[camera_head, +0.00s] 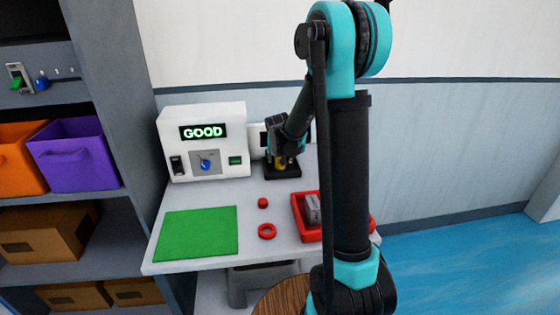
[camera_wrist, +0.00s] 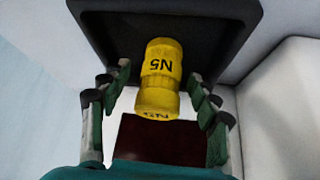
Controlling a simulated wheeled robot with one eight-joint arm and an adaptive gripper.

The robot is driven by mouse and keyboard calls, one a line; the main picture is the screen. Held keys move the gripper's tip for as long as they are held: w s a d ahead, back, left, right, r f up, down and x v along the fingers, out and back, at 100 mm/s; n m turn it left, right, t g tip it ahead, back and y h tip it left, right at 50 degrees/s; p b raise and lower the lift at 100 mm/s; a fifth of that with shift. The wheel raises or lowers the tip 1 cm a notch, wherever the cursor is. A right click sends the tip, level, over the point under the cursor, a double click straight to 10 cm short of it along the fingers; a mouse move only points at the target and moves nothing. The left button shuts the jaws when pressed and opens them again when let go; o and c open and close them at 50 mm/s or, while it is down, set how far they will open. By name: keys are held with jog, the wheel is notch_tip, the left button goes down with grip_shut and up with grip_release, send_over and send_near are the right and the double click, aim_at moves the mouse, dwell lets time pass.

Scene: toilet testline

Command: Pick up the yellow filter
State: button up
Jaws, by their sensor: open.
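The yellow filter (camera_wrist: 162,72) is a yellow cylinder marked N5. In the wrist view it stands out from a black holder (camera_wrist: 215,22), between the two fingers of my gripper (camera_wrist: 160,122). The fingers are open, with a gap on each side of the filter. In the head view my gripper (camera_head: 281,152) is at the black fixture on the back of the table, and a little of the yellow filter (camera_head: 281,160) shows there, mostly hidden by the gripper.
A white test machine (camera_head: 217,166) reading GOOD stands left of the gripper. A green mat (camera_head: 197,233), a small red cap (camera_head: 263,203), a red ring (camera_head: 267,231) and a red tray (camera_head: 300,225) with grey parts lie on the white table (camera_head: 255,185). Shelves (camera_head: 95,205) stand at left.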

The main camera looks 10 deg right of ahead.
jog(key=shift+c, duration=0.4)
jog(key=c, duration=1.3)
jog(key=shift+r, duration=0.15)
